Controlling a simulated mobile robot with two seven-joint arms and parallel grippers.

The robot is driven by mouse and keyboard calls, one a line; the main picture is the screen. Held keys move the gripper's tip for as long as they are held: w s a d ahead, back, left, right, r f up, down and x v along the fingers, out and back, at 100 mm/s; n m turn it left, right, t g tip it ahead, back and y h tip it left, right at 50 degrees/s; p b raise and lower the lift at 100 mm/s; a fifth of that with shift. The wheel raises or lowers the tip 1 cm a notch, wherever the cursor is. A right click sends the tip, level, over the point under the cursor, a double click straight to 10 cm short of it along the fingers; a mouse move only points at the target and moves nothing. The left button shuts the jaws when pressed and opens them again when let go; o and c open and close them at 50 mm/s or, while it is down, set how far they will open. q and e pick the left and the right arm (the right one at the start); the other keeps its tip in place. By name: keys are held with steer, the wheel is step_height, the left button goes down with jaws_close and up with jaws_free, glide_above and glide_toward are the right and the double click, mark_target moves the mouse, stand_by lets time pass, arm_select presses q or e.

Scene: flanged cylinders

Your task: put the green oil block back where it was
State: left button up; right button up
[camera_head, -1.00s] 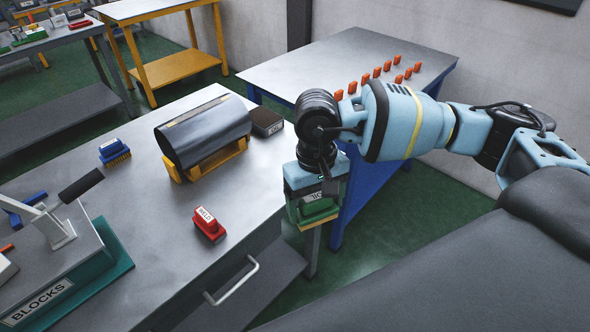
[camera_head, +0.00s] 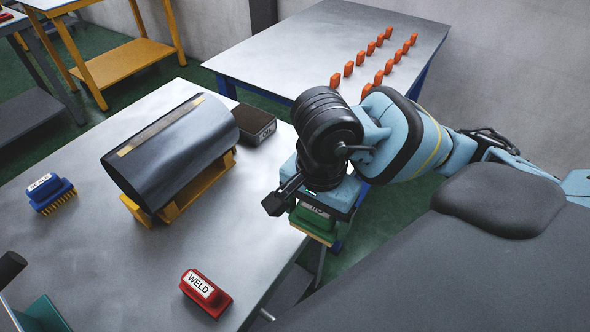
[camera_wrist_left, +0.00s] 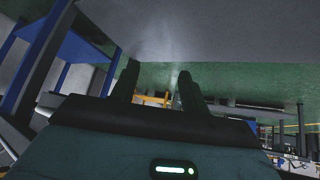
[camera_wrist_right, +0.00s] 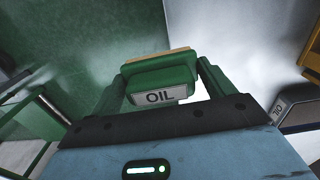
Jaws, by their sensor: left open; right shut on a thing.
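The green oil block (camera_wrist_right: 165,78) has a white label reading OIL and a tan face; it sits between the fingers of my right gripper (camera_wrist_right: 160,88) in the right wrist view. In the head view my right gripper (camera_head: 318,200) holds the green block (camera_head: 314,221) just beyond the right edge of the grey workbench (camera_head: 95,240), partly hidden by the gripper.
On the workbench stand a dark cylinder (camera_head: 170,150) in a yellow cradle (camera_head: 182,203), a dark brown labelled block (camera_head: 252,124), a blue brush-like block (camera_head: 50,193) and a red WELD block (camera_head: 205,292). Behind is another table (camera_head: 290,50) with several orange pieces.

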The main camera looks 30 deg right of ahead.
steer(key=shift+d, duration=0.1)
steer(key=shift+w+d, duration=0.25)
steer(key=shift+w, duration=0.1)
arm_select(q)
steer(key=shift+r+p, duration=0.2)
steer(key=shift+p, duration=0.15)
arm_select(e)
steer(key=w+d, duration=0.2)
steer(key=w, duration=0.2)
steer(key=w+d+f, duration=0.1)
steer(key=w+d, duration=0.2)
steer(key=w, duration=0.1)
steer(key=w+d, duration=0.2)
steer(key=w, duration=0.2)
steer(key=shift+w+d+f, duration=0.1)
steer(key=shift+d+f, duration=0.05)
